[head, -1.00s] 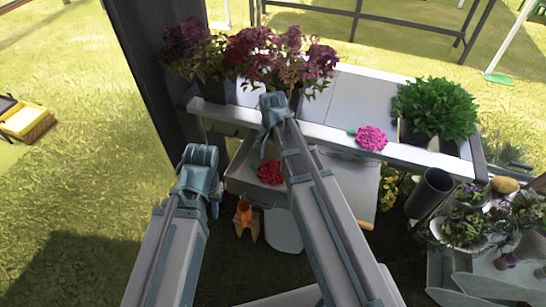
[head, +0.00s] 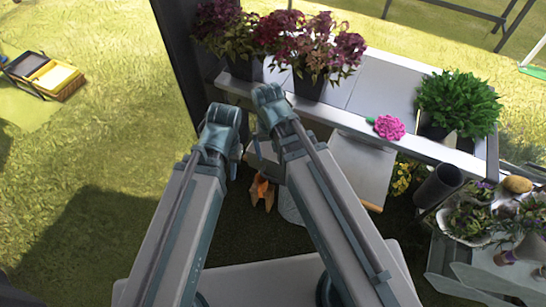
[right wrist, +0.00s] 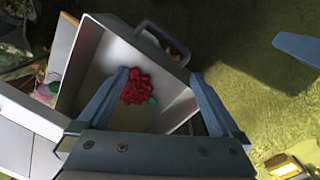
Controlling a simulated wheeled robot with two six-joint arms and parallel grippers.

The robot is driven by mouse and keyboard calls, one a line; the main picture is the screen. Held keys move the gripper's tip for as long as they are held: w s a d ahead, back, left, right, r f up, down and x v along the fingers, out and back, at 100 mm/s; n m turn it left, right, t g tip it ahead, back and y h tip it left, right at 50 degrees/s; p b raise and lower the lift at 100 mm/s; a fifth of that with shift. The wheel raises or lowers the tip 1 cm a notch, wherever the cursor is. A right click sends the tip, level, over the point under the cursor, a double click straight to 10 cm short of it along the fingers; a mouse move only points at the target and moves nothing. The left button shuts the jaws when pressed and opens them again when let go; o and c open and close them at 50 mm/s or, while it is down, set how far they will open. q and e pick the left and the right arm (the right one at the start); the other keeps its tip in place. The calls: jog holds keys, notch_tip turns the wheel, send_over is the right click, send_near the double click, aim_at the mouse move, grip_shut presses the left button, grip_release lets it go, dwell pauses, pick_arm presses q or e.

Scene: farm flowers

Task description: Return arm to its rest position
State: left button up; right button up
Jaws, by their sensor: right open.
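In the head view my left arm (head: 190,195) and my right arm (head: 325,180) reach up from the bottom, their upper joints close together. Neither gripper can be made out there. In the right wrist view my right gripper (right wrist: 160,78) is open, with its two fingers spread wide and nothing held. A red flower (right wrist: 137,88) with a green leaf shows between the fingers and lies in a metal tray (right wrist: 172,104) with a dark handle. In the head view my arms hide the flower and most of the tray.
A bench (head: 345,125) holds potted dark red plants (head: 315,50), a pink flower (head: 389,128) and a green plant (head: 458,103). A dark cylinder (head: 437,187) stands at the right. A dark post (head: 180,65) rises left of the bench. Open grass (head: 110,140) lies left.

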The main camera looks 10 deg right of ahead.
jog(key=s+n, duration=0.1)
jog(key=s+a+n, duration=0.1)
jog(key=s+n, duration=0.1)
jog(key=s+a+n, duration=0.1)
jog(key=shift+s+a, duration=0.2)
jog(key=shift+s, duration=0.2)
